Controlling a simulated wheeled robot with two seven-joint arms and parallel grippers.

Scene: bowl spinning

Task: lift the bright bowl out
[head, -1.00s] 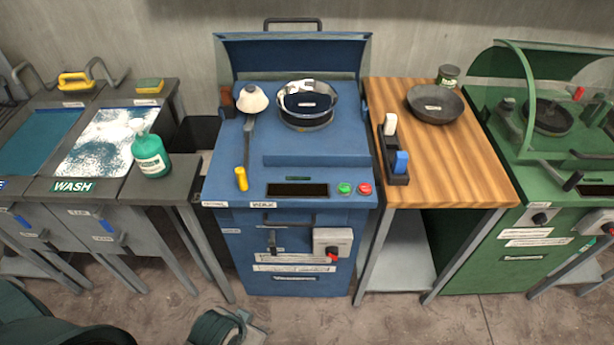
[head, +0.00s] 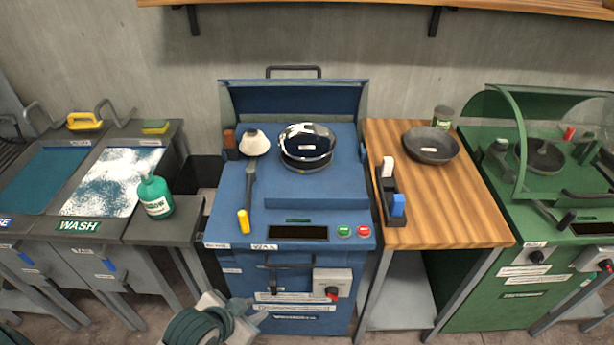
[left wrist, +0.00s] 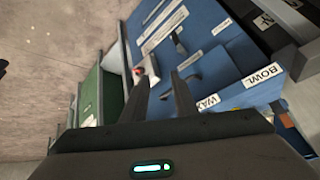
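The bright bowl (head: 306,138) is shiny mirror-like metal. It sits on a dark round holder on top of the blue machine (head: 290,205), under the raised blue lid. My left gripper (head: 248,310) is low in front of the blue machine, well below and apart from the bowl. In the left wrist view its two dark fingers (left wrist: 160,82) stand apart with nothing between them, pointing toward the blue machine's labelled front. The bowl does not show in the left wrist view. My right gripper is not in view.
A white-headed tool (head: 253,143) and a yellow handle (head: 243,220) lie left of the bowl. Right stands a wooden table (head: 480,205) with a dark bowl (head: 432,146). A green machine (head: 510,220) is further right, a wash station (head: 115,180) left. A wooden shelf (head: 400,4) hangs above.

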